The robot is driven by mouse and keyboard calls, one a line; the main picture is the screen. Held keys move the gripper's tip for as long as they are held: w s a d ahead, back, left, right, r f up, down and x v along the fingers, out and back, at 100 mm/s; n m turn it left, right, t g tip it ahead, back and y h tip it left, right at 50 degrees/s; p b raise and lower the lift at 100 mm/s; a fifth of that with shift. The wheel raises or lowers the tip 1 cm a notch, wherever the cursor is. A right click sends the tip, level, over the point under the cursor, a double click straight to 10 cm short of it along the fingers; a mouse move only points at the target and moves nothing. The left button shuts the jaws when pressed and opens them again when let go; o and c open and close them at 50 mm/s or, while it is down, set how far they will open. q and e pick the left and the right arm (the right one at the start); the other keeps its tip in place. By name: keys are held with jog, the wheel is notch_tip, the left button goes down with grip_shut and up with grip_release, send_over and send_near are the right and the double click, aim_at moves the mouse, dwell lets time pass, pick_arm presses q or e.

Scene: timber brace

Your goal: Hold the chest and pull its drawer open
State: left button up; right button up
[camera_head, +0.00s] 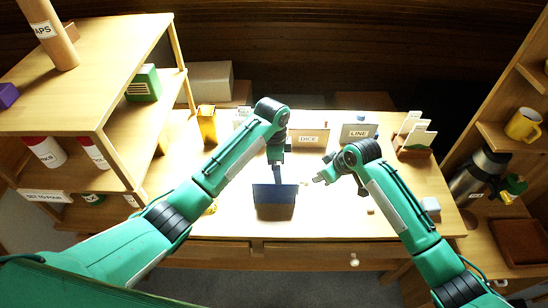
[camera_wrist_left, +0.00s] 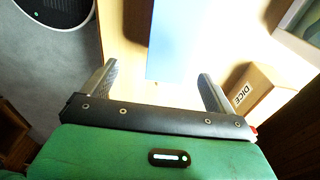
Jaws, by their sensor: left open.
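A small dark blue box-like thing (camera_head: 274,194) stands on the lit table, near its front edge; I take it for the chest, though I cannot make out its drawer. In the left wrist view its light blue surface (camera_wrist_left: 178,40) lies beyond and between the fingers. My left gripper (camera_head: 276,160) points down just behind it in the head view. In the wrist view this gripper (camera_wrist_left: 158,88) is open, nothing visibly clamped. My right gripper (camera_head: 319,176) is to the right of the blue thing, apart from it; its finger gap is unclear.
A box marked DICE (camera_head: 309,138) and one marked LINE (camera_head: 358,134) stand at the back of the table (camera_head: 330,222). A card holder (camera_head: 414,150) is at the right. Shelves flank both sides. The table's front right is mostly clear.

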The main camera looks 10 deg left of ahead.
aim_at(274, 183)
pick_arm(q)
jog(key=shift+w+a+r+y, duration=0.25)
jog(key=shift+w+a+y, duration=0.25)
jog(key=shift+w+a, duration=0.15)
jog(key=shift+a+f, duration=0.1)
jog(key=shift+f, duration=0.2)
notch_tip(274, 183, down, 13)
jog(key=shift+f, duration=0.1)
jog(key=c, duration=1.2)
